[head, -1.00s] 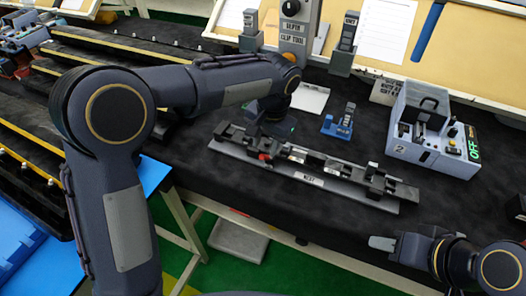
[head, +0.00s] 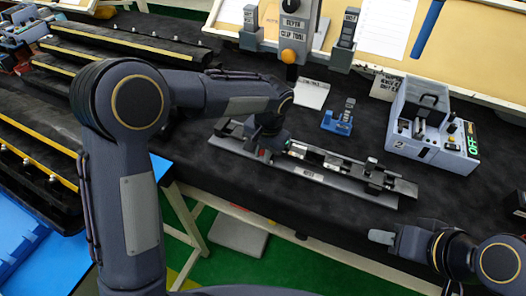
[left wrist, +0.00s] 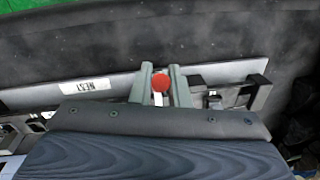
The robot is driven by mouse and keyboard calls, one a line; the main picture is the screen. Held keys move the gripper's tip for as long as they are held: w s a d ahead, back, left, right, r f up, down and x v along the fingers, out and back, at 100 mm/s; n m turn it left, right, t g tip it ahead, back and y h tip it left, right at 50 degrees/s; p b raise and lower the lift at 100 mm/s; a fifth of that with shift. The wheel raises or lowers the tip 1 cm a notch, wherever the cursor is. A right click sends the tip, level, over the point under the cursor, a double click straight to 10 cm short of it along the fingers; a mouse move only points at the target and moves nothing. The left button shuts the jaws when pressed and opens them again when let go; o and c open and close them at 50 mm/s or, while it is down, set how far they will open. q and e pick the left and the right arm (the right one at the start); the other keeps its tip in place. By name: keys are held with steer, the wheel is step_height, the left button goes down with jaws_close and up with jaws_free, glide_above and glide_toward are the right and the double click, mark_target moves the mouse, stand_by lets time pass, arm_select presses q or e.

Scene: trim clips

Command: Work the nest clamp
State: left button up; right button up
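The nest (head: 340,186) is a long grey plate with a "NEST" label and black fixtures along it, lying on the dark table. In the left wrist view, the nest plate (left wrist: 215,72) runs across the picture. The clamp's round red knob (left wrist: 160,84) sits between the two grey fingers of my left gripper (left wrist: 160,72), which are close together against its sides. In the head view, my left gripper (head: 264,142) is low over the nest's left end and mostly hides the knob. My right gripper (head: 382,237) is away from the nest, near the table's front edge; its finger gap is hidden.
A blue block tool (head: 337,122) stands behind the nest. A grey tester box (head: 433,137) with a green "OFF" display is at the right. Dark table is clear in front of the nest.

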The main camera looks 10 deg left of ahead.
arm_select(q)
jaws_close()
steer(key=f+t+b, duration=0.1)
steer(key=t+b, duration=0.1)
steer(key=b, duration=0.5)
steer(key=s+f+t+h+b, duration=0.1)
steer(key=f+t+b, duration=0.1)
steer(key=b, duration=0.5)
steer(key=s+f+t+b, duration=0.1)
steer(key=t+b, duration=0.1)
steer(key=b, duration=0.5)
steer(key=shift+s+a+f+h, duration=0.2)
steer(key=shift+s+a+h, duration=0.05)
steer(key=shift+a+h, duration=0.15)
steer(key=shift+r+n+t+b, duration=0.1)
steer(key=shift+n+t+b, duration=0.25)
steer(key=shift+b, duration=0.3)
